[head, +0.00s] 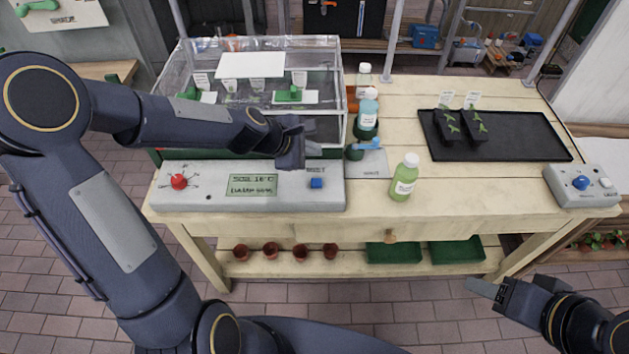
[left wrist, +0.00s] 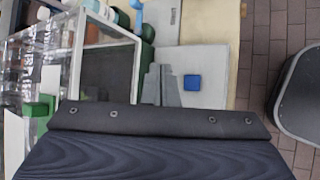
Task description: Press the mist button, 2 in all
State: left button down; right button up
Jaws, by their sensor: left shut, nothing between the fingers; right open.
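The blue mist button (head: 316,183) sits on the right part of a grey control panel (head: 215,203) at the bench's front left. The word MIST shows partly behind my gripper. The panel also has a red knob (head: 178,181) and a small green display (head: 252,185). My left gripper (head: 297,160) is shut and empty, above the panel's back edge, a little behind and left of the button in the head view. In the left wrist view the button (left wrist: 192,82) lies just right of the fingertips, apart from them. My right gripper (head: 490,290) is open and empty in front of the bench at the right.
A clear propagator box (head: 262,75) stands behind the panel. Several bottles, including a green one (head: 404,177), stand to the right of it. A black tray (head: 495,148) with seedlings and another grey control box (head: 580,186) are at the right.

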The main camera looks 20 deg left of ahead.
aim_at(312, 184)
pick_arm(q)
jog(key=shift+f, duration=0.15)
notch_tip(312, 184, down, 9)
jog(key=b, duration=0.8)
jog(key=shift+r, duration=0.2)
dwell(1.4)
jog(key=shift+f+b, duration=0.4)
jog(key=shift+b, duration=0.1)
jog(key=shift+f+b, duration=0.45)
dwell(0.4)
dwell(0.4)
jog(key=shift+r+p, duration=0.8)
jog(key=shift+r, duration=0.1)
